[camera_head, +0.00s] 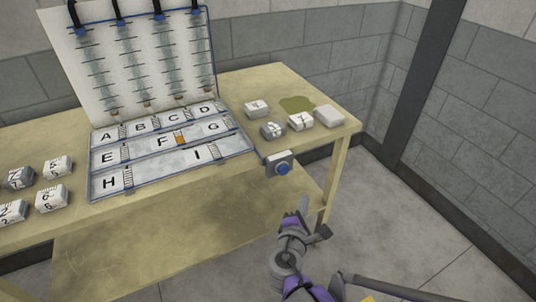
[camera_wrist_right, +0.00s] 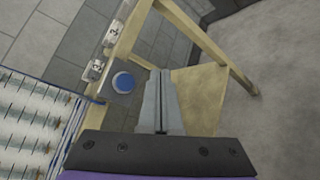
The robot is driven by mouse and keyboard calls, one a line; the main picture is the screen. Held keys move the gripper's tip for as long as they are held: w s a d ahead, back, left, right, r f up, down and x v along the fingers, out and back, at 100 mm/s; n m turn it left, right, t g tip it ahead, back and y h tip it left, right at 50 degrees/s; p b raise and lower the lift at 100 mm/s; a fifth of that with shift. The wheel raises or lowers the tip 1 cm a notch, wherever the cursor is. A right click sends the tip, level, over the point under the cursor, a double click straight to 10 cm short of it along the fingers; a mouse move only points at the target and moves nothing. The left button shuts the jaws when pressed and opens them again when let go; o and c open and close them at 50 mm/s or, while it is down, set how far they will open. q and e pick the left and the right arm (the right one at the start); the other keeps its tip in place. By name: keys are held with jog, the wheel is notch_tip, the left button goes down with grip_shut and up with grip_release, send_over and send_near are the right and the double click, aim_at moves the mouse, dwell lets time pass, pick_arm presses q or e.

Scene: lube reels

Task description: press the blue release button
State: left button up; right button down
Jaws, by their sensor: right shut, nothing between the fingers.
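The blue release button (camera_head: 283,169) is a round blue knob on a small grey box (camera_head: 273,161) fixed at the front edge of the table. It also shows in the right wrist view, where the blue button (camera_wrist_right: 123,82) lies just left of my fingers. My right gripper (camera_head: 303,204) is below and slightly right of the button in the head view, apart from it. Its fingers (camera_wrist_right: 160,75) are shut together with nothing between them. My left gripper is not in view.
The wooden table (camera_head: 190,222) carries a lettered tray (camera_head: 92,193) with a raised panel (camera_head: 130,62) behind it. Several labelled blocks sit at the left and right, including a white block (camera_head: 328,116). A greenish stain (camera_head: 297,103) marks the tabletop. Open floor (camera_head: 420,220) lies to the right.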

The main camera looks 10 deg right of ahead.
dwell(0.4)
send_near(288, 171)
jog(key=shift+s+d+f+b+x, duration=0.1)
jog(key=shift+d+x, duration=0.1)
jog(key=shift+x, duration=0.7)
jog(key=shift+s+d+f+b+x, duration=0.1)
jog(key=shift+d+b+x, duration=0.05)
jog(key=shift+x, duration=0.7)
jog(key=shift+s+d+b+x, duration=0.1)
jog(key=shift+d+x, duration=0.1)
jog(key=shift+x, duration=0.7)
jog(key=shift+w, duration=0.1)
jog(key=shift+w+a, duration=0.15)
jog(key=shift+w, duration=0.15)
jog(key=shift+w+a, duration=0.15)
jog(key=shift+w, duration=0.3)
dwell(0.5)
dwell(0.3)
jog(key=shift+s+d, duration=0.3)
jog(key=shift+s, duration=0.55)
jog(key=shift+s, duration=0.1)
jog(key=shift+s+d+p, duration=0.1)
jog(key=shift+s+d, duration=0.2)
jog(key=shift+s, duration=0.45)
jog(key=shift+s+d+p, duration=0.15)
jog(key=shift+s+d, duration=0.1)
jog(key=shift+s, duration=0.5)
jog(key=shift+s+d+p, duration=0.1)
jog(key=shift+s+d, duration=0.2)
jog(key=shift+s, duration=0.45)
